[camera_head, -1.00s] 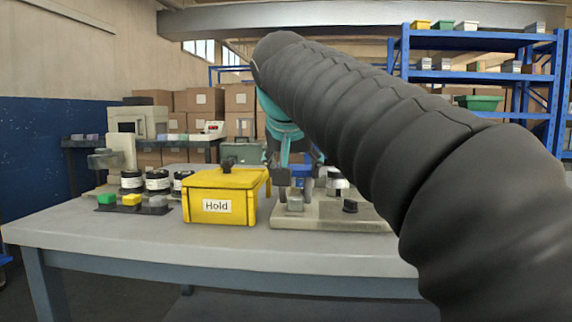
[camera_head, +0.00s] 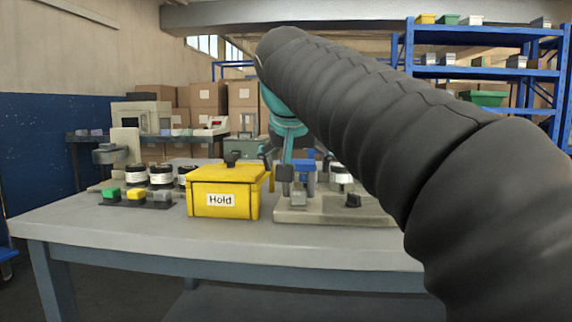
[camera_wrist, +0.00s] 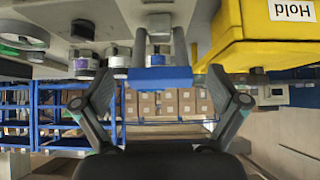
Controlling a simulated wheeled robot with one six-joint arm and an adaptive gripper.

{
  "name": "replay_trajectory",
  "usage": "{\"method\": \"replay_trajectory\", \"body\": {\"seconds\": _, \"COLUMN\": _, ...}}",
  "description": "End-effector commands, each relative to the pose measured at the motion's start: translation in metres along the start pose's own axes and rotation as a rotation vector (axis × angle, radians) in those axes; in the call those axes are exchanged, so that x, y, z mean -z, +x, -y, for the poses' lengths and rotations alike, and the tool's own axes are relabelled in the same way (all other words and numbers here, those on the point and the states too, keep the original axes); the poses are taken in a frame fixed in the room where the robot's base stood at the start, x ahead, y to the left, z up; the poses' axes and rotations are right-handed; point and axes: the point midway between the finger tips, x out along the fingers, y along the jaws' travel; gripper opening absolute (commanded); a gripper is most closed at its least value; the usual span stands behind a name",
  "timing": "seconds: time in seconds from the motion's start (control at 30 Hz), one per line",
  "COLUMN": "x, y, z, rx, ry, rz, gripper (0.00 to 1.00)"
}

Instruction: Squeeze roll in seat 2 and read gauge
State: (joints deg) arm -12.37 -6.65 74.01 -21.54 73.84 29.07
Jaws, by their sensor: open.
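My gripper (camera_wrist: 162,97) is open in the wrist view, its two dark fingers spread on either side of a blue block (camera_wrist: 161,78). I see gaps between the block and both fingers. In the head view my gripper is partly hidden behind the arm, and the blue block (camera_head: 305,178) stands below it at a pale grey fixture (camera_head: 325,215). A white-topped roll (camera_head: 342,182) sits at the fixture's right; rolls (camera_wrist: 83,66) also show left of the block in the wrist view. I cannot tell which seat is number 2. I cannot make out any gauge reading.
A yellow box marked "Hold" (camera_head: 226,198) stands close left of the fixture. The table's front strip (camera_head: 200,236) is clear.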

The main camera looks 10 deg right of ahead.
Motion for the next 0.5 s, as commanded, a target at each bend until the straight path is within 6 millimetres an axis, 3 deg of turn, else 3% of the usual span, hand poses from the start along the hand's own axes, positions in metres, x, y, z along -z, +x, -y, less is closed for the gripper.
{"method": "replay_trajectory", "body": {"seconds": 0.17, "x": 0.001, "y": -0.013, "z": 0.001, "rx": 0.002, "ry": -0.001, "rz": -0.003, "gripper": 0.96}}
{"method": "replay_trajectory", "body": {"seconds": 0.5, "x": 0.000, "y": -0.078, "z": 0.001, "rx": 0.004, "ry": -0.002, "rz": -0.003, "gripper": 0.96}}
